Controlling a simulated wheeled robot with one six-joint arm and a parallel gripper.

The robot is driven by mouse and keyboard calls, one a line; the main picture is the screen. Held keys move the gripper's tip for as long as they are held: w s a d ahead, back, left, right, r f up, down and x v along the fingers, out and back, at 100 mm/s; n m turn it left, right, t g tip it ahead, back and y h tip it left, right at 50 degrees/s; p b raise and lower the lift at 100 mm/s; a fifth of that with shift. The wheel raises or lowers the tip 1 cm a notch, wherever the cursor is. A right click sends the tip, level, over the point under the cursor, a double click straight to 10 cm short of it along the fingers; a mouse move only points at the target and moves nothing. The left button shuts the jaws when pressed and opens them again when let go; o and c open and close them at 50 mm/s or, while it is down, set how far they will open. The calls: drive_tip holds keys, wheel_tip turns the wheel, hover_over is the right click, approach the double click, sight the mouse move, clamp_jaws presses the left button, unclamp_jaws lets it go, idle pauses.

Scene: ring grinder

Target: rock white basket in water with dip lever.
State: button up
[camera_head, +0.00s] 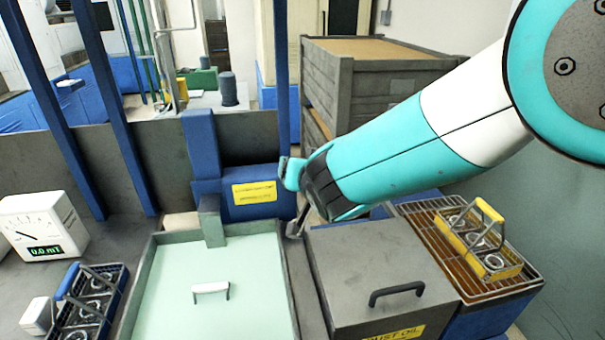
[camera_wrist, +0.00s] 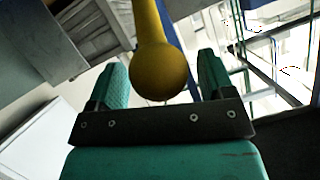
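The white basket shows only as its white handle (camera_head: 211,290), standing above the pale green water (camera_head: 213,255) in the grey tank; its body is hidden below the surface. The dip lever (camera_wrist: 158,72) shows in the wrist view as a yellow rod with a round knob, between my two teal fingers. My gripper (camera_wrist: 162,62) is open around the knob, with a clear gap on the right and a very narrow one on the left. In the head view my gripper (camera_head: 305,192) is behind the tank's right rear corner, and it hides most of the lever.
A grey lidded box (camera_head: 372,262) marked for oil stands right of the tank. A yellow basket (camera_head: 480,240) with rings sits on a rack at right. A blue-handled basket (camera_head: 90,302) and a meter (camera_head: 42,226) are at left. A blue post (camera_head: 203,150) rises behind the tank.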

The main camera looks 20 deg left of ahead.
drive_tip(key=shift+s+f, duration=0.2)
drive_tip(key=shift+s, duration=0.15)
drive_tip(key=b+v, duration=0.6)
drive_tip(key=v, duration=1.1)
drive_tip(key=shift+r+b, duration=0.2)
drive_tip(key=shift+b, duration=0.2)
drive_tip(key=s+d+f+g+h, duration=0.1)
drive_tip(key=d+f+g+h, duration=0.15)
drive_tip(key=d, duration=0.45)
drive_tip(key=s+d+f+g+h, duration=0.1)
drive_tip(key=s+d+f+g, duration=0.2)
drive_tip(key=d, duration=0.5)
drive_tip(key=s+d+n+g, duration=0.4)
drive_tip(key=s+d+g, duration=0.2)
drive_tip(key=s, duration=0.4)
drive_tip(key=shift+s+d+f, duration=0.25)
drive_tip(key=shift+d+f, duration=0.15)
